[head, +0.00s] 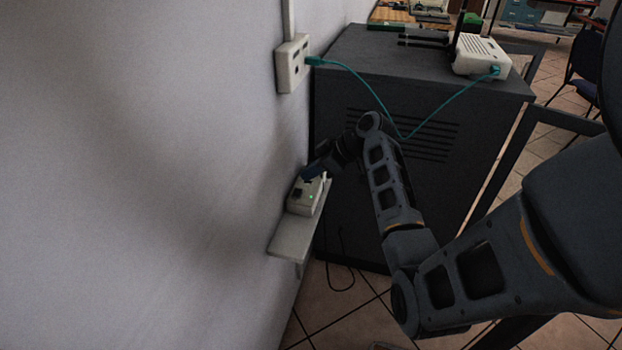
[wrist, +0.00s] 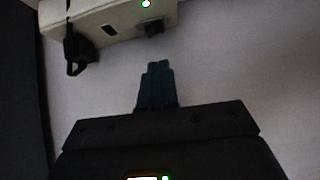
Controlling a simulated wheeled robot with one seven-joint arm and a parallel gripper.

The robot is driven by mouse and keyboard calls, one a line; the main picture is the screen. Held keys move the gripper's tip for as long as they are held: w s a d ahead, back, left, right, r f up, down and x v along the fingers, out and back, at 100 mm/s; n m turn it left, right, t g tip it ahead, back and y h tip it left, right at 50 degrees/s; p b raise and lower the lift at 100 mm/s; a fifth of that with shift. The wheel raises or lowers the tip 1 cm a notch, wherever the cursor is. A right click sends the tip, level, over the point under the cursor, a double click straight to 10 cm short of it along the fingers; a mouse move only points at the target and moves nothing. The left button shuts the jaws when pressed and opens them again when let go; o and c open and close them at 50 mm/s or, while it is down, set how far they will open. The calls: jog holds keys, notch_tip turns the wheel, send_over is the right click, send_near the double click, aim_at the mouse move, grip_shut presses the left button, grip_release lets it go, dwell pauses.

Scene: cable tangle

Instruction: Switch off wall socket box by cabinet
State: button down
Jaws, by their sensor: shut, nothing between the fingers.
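The wall socket box (head: 307,206) is a small pale box at the wall beside the dark cabinet (head: 345,215), just above a pale ledge. A green light glows on it. In the wrist view the box (wrist: 112,14) fills the top edge, with the lit green light (wrist: 146,4), a small dark switch-like part (wrist: 151,27), a dark slot and a black plug (wrist: 75,50) at its left. My gripper (head: 312,172) is at the box's far upper end, partly dark against the cabinet. In the wrist view its fingers (wrist: 160,66) are shut and empty, pointing toward the box below the dark part, with a visible gap.
A second white wall box (head: 292,64) higher up holds a teal cable (head: 372,88) running to a white router (head: 481,56) on the cabinet. The ledge (head: 298,236) juts out below the socket box. A black cable (head: 342,275) hangs beside the cabinet.

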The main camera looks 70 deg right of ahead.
jog(key=v, duration=0.8)
jog(key=shift+d, duration=0.15)
jog(key=shift+s+r, duration=0.1)
jog(key=shift+r, duration=0.1)
jog(key=a+h+p, duration=0.1)
jog(key=p, duration=0.3)
jog(key=a+n+p, duration=0.1)
jog(key=p, duration=0.3)
jog(key=shift+a+r+h, duration=0.2)
jog(key=shift+a+h, duration=0.2)
